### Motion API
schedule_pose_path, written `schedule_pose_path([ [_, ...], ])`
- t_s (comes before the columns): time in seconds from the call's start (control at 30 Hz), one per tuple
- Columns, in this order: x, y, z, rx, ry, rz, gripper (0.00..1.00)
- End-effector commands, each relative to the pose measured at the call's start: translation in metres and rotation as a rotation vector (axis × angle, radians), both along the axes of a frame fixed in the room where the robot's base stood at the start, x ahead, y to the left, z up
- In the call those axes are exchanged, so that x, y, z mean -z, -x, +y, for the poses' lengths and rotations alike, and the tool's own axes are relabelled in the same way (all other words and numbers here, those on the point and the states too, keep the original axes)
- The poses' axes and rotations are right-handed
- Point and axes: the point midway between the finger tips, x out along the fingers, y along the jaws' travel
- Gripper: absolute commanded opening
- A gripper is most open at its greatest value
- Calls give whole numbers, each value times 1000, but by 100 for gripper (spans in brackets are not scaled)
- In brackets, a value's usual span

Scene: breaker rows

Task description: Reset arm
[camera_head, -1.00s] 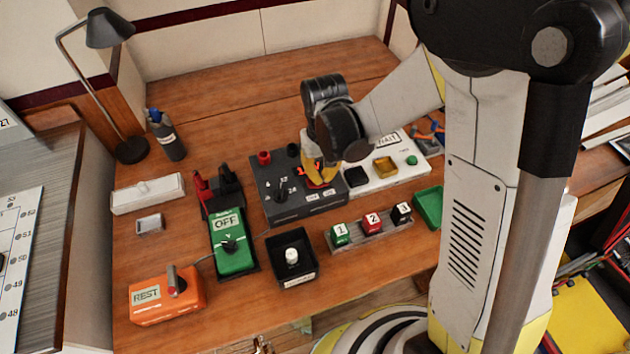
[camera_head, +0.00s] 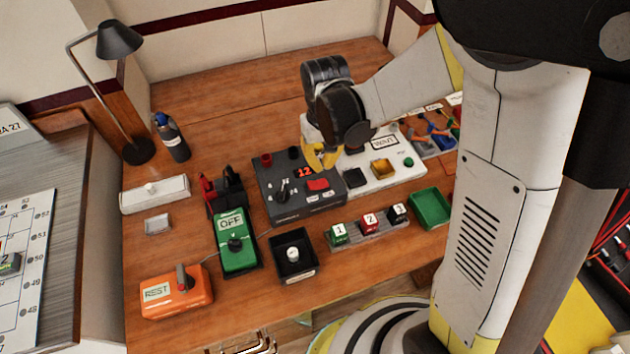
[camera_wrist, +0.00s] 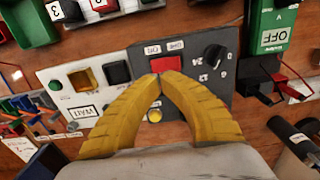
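My gripper (camera_head: 322,155) has yellow fingers and hovers over the back right part of the dark grey control box. In the wrist view the fingertips (camera_wrist: 158,78) meet with nothing seen between them, just beside a red rocker switch (camera_wrist: 167,64). I cannot tell whether the fingers touch anything.
A green "OFF" meter (camera_head: 236,255), an orange "REST" box (camera_head: 176,294) and a black tray (camera_head: 294,262) stand in front. Numbered cubes sit on a grey strip (camera_head: 372,228) beside a green tray (camera_head: 430,208). A lamp (camera_head: 120,40) stands at the back left.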

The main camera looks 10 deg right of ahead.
Motion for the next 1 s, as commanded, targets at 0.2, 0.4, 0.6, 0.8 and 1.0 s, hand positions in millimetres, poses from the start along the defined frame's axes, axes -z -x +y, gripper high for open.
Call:
schedule_pose_path([
  [0.2,0,0,0,0,0,0,0],
  [0.4,-14,3,-5,9,-5,-25,0],
  [0.6,-70,19,-28,50,-27,-143,0],
  [0.8,-122,47,-54,98,-47,-296,0],
  [1.0,-156,82,-77,145,-59,-445,0],
])
